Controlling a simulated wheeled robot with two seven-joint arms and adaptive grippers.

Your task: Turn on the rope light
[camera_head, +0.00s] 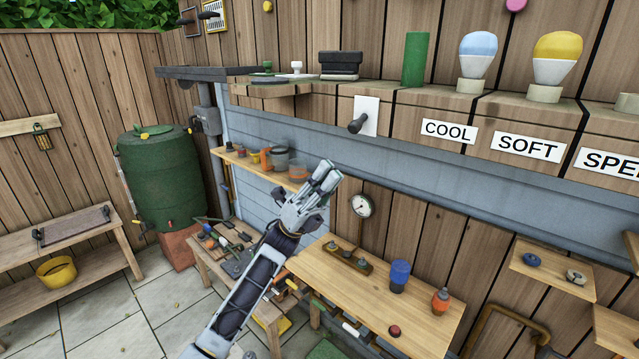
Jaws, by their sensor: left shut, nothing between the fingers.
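A white switch plate (369,112) is fixed to the front of the wooden boxes along the wall. A dark lever (357,124) sticks out of it toward the lower left. My left gripper (327,175) is shut and empty. In the picture it is below and a little left of the lever, apart from it, with its fingers pointing up and right. I cannot make out a rope light in this view. My right gripper is not in view.
Boxes labelled COOL (449,131), SOFT (526,146) and a cut-off third line the wall, with bulbs on top. A small shelf (262,170) with pots is left of my gripper. A wooden bench (430,333) with a blue cup (400,275) and an orange bottle (440,301) stands below.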

